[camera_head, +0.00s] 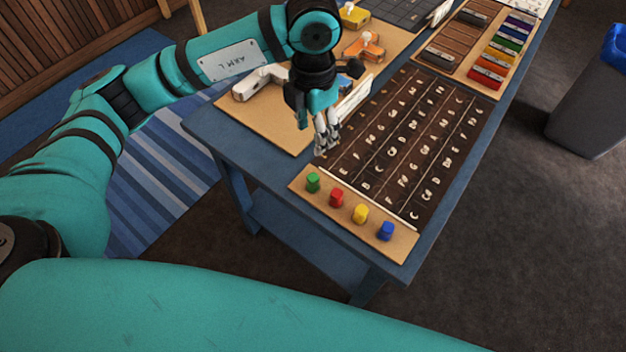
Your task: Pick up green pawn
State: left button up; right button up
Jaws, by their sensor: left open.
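The green pawn (313,182) stands on the light wooden strip at the near end of the table, leftmost in a row of pawns. The red pawn (337,197), yellow pawn (360,214) and blue pawn (385,231) stand to its right. My left gripper (321,150) points down just beyond the green pawn, near the left edge of the dark lettered board (405,140). It is open and apart from the pawn. Its fingers look close together from this angle. My right gripper does not show.
The blue table (447,215) carries a tan board (268,128) with white and orange tool-like items at left and a tray of coloured blocks (502,58) at the far right. A grey bin (588,112) stands on the floor at right.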

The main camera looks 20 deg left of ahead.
aim_at(313, 177)
pick_arm(q)
notch_tip(313, 177, down, 12)
jog(key=p, duration=0.2)
jog(key=shift+r+p, duration=0.25)
jog(key=shift+p, duration=0.1)
jog(key=shift+s+f+p, duration=0.15)
jog(key=shift+f+p, duration=0.3)
jog(key=shift+f, duration=0.15)
notch_tip(313, 177, down, 4)
jog(key=shift+r+p, duration=0.2)
jog(key=shift+p, duration=0.4)
jog(key=shift+f, duration=0.3)
jog(key=c, duration=1)
